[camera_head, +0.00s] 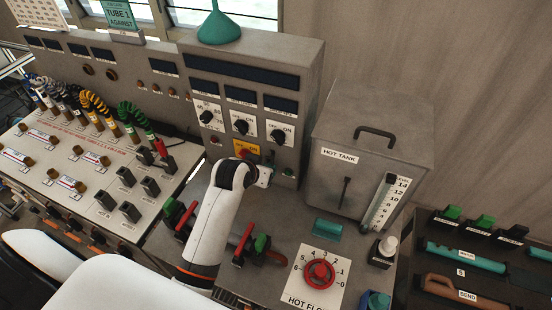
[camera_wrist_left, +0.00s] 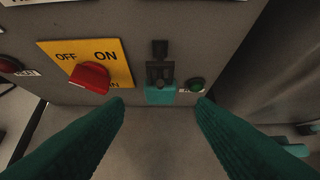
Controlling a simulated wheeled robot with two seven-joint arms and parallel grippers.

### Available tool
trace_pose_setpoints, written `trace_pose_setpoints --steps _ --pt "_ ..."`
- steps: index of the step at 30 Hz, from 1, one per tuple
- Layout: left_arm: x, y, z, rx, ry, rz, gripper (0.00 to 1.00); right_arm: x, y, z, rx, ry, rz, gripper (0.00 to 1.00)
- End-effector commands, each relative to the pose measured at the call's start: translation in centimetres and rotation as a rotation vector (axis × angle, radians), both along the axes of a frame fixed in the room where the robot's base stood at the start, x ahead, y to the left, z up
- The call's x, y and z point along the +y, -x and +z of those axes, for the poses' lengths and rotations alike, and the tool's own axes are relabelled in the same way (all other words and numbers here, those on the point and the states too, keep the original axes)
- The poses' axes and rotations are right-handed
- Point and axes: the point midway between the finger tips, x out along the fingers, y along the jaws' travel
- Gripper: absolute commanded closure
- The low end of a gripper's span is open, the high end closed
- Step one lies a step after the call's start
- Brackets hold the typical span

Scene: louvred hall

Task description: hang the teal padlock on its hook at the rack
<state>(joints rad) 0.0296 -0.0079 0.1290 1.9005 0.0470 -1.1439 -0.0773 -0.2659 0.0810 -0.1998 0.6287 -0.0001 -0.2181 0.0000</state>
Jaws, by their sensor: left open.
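In the left wrist view a small teal block, which looks like the teal padlock (camera_wrist_left: 160,95), sits against the grey panel face. A dark grey bracket or hook piece (camera_wrist_left: 159,69) is right above it and meets its top; I cannot tell exactly how the shackle sits on it. My left gripper (camera_wrist_left: 160,102) is open, its two dark green fingers apart to either side, with the padlock beyond the tips and not gripped. My right gripper is not in view.
A red switch on a yellow OFF/ON plate (camera_wrist_left: 88,78) is left of the padlock; a green button (camera_wrist_left: 196,84) is right. The hot tank (camera_head: 366,150) stands to the right. A teal piece (camera_head: 328,229), a red dial (camera_head: 320,274) and red and green valve handles (camera_head: 243,245) occupy the bench.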

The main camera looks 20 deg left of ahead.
Motion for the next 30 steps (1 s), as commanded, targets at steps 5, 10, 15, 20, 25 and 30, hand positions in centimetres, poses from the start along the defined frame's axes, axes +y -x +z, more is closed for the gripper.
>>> trace_pose_setpoints --steps 5,10,15,20,25,30 --pt "0.1 -1.1 -1.2 0.003 0.001 0.001 0.49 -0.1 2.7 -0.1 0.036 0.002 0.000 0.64" --pt "0.1 -2.8 -2.9 0.003 0.000 0.000 0.49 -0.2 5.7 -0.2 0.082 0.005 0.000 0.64" --pt "0.3 -4.4 -5.0 0.001 -0.001 -0.001 0.49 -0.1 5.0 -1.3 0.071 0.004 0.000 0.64" --pt "0.4 -5.7 -6.2 0.001 -0.001 0.000 0.49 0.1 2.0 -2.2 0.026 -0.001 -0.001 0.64" --pt "0.4 -6.5 -6.9 0.001 -0.001 0.000 0.49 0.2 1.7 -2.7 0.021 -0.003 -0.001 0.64" --pt "0.4 -6.7 -7.0 0.002 -0.001 0.000 0.49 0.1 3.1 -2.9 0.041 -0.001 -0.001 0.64"
